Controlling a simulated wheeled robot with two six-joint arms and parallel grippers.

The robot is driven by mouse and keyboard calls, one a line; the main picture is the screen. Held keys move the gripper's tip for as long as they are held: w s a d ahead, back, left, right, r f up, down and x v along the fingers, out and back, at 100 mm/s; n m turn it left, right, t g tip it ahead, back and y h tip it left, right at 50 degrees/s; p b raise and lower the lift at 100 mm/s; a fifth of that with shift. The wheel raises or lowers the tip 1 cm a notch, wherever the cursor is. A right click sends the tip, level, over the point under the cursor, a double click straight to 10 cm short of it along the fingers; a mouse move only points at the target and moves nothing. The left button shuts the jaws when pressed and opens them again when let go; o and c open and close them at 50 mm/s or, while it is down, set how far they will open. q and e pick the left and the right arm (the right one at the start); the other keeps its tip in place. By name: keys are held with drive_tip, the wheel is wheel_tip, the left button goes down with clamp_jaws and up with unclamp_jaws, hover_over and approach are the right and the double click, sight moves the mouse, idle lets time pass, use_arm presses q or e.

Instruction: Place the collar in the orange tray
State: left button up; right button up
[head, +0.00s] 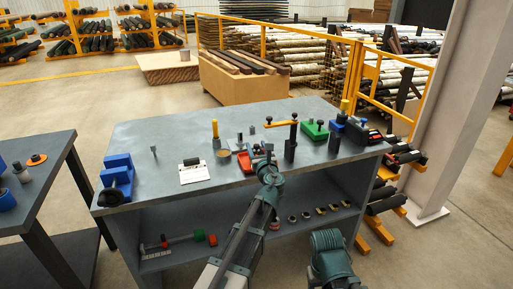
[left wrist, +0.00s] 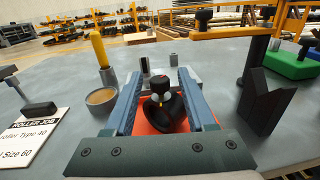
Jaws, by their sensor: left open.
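The orange tray (head: 244,162) lies on the grey workbench. In the left wrist view the tray (left wrist: 145,128) shows beneath and between my fingers. A dark rounded piece with a black knob, apparently the collar (left wrist: 168,115), sits between the fingers within the tray's outline. Whether it rests on the tray floor is hard to tell. My left gripper (left wrist: 160,78) is open around it, with a finger on each side and no clear contact. In the head view my left gripper (head: 265,155) hides part of the tray. My right gripper is not seen; only part of that arm shows.
A round brown-filled cup (left wrist: 102,98) and a yellow-handled tool (left wrist: 101,50) stand left of the gripper. A dark V-block (left wrist: 262,103) and a post with a yellow arm (head: 291,140) stand close on the right.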

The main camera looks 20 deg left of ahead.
use_arm(q)
drive_tip(key=v, duration=1.1)
drive_tip(key=shift+s+d, duration=0.2)
drive_tip(key=shift+s, duration=0.15)
drive_tip(key=shift+f, duration=0.15)
drive_tip(key=s+f+n+g+h, duration=0.2)
drive_tip(key=s+f+n+g, duration=0.8)
drive_tip(key=f+n, duration=0.6)
drive_tip(key=s+d+f+n+g+h, duration=0.2)
drive_tip(key=s+d+n, duration=0.3)
drive_tip(key=s, duration=0.3)
drive_tip(key=s+d+f+n+g+h, duration=0.3)
drive_tip(key=s+d+n+g, duration=0.1)
drive_tip(key=s, duration=0.4)
drive_tip(key=shift+d+f+n, duration=0.35)
drive_tip(key=shift+d+n, duration=0.45)
drive_tip(key=shift+d, duration=0.2)
